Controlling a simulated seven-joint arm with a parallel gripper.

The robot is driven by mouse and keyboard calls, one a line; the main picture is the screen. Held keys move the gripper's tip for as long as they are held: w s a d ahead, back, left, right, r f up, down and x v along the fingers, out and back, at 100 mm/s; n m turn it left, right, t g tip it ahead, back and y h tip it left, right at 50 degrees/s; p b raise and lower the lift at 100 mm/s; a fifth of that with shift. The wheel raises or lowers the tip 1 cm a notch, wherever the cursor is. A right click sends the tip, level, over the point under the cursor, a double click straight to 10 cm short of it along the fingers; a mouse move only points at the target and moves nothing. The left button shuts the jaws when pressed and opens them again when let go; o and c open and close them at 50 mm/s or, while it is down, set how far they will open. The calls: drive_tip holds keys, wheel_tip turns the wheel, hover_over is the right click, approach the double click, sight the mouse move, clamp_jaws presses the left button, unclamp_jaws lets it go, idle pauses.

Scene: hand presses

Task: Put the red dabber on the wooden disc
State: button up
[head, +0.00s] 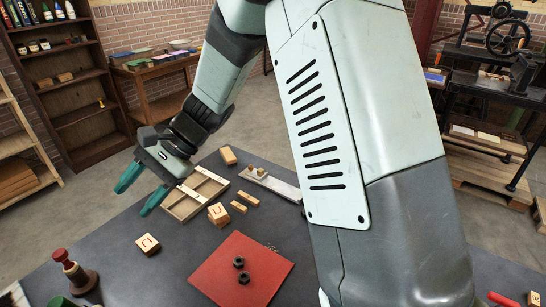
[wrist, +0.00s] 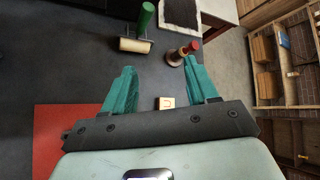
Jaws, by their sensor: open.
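The red dabber (head: 62,256) is at the lower left of the table in the head view. It appears upright on the round brown wooden disc (head: 90,285). In the wrist view the dabber's red end (wrist: 194,46) shows beyond the right fingertip, with the brown disc (wrist: 174,59) at its lower left. Whether the dabber's underside rests fully on the disc is too small to tell. My gripper (head: 139,193) is open and empty, raised above the table's left side, apart from the dabber. Its green fingers (wrist: 158,79) are spread in the wrist view.
A lettered wooden block (head: 148,244) lies between the dabber and a red mat (head: 228,278) with two dark nuts. A divided wooden tray (head: 196,195) and several small blocks sit behind. A green-handled roller (wrist: 141,32) stands near the dabber. My arm hides the table's right side.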

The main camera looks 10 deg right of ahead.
drive_tip(key=s+d+r+n+t+h, duration=0.1)
drive_tip(key=s+d+r+t+h, duration=0.2)
drive_tip(key=d, duration=0.6)
drive_tip(key=s+d+r+n+t+h, duration=0.2)
drive_tip(key=s+d+r+t+h, duration=0.1)
drive_tip(key=s+d+r, duration=0.4)
drive_tip(key=s+d+r+n+t+h, duration=0.2)
drive_tip(key=s+d+r, duration=0.3)
drive_tip(key=d, duration=0.7)
drive_tip(key=shift+s+d+t+h, duration=0.15)
drive_tip(key=shift+s+t+h, duration=0.65)
drive_tip(key=shift+t, duration=0.1)
drive_tip(key=shift+r, duration=0.15)
